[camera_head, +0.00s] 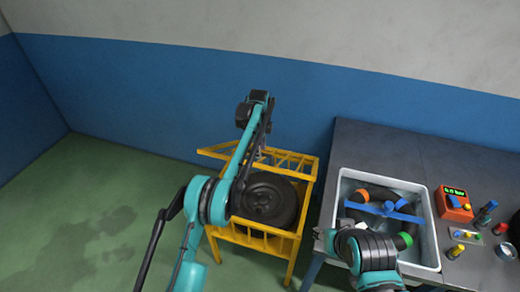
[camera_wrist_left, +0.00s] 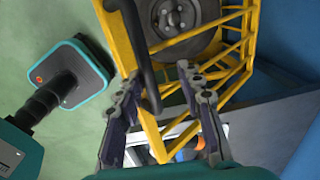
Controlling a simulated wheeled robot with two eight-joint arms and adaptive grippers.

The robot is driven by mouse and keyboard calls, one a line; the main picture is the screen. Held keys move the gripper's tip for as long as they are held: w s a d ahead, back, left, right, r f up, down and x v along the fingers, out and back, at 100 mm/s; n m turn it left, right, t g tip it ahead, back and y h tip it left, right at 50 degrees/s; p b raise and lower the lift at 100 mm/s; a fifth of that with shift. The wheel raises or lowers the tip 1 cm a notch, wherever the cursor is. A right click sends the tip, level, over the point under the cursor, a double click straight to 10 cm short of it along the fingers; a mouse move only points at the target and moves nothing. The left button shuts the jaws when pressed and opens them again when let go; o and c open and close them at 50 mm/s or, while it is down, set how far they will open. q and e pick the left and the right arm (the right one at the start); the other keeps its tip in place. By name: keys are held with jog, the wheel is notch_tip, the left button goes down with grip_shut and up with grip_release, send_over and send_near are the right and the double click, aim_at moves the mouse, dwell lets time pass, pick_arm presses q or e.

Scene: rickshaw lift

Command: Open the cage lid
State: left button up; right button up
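The yellow cage (camera_head: 246,240) stands on the floor left of the table, with a dark tyre (camera_head: 268,197) inside. A slanted yellow frame (camera_head: 212,152) at its upper back looks like part of the lid. My left arm crosses in front, so I cannot tell the lid's exact angle. In the left wrist view, my left gripper (camera_wrist_left: 158,75) is open, its two fingers apart at the yellow bars (camera_wrist_left: 150,130). A dark curved bar runs between the fingers, and I cannot see firm contact. My right arm is over the table tray, its fingers not visible.
The grey table (camera_head: 375,145) holds a white tray (camera_head: 432,235) with dark tubing and blue parts. A red box with a green display (camera_head: 454,203) and several small coloured parts are to its right. A blue wall stands behind. The green floor at left is clear.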

pick_arm(q)
jog(key=shift+s+a+r, duration=0.1)
dwell(0.3)
jog(key=r, duration=0.7)
jog(key=shift+s+r, duration=0.2)
jog(key=shift+s, duration=0.05)
jog(key=shift+a, duration=0.1)
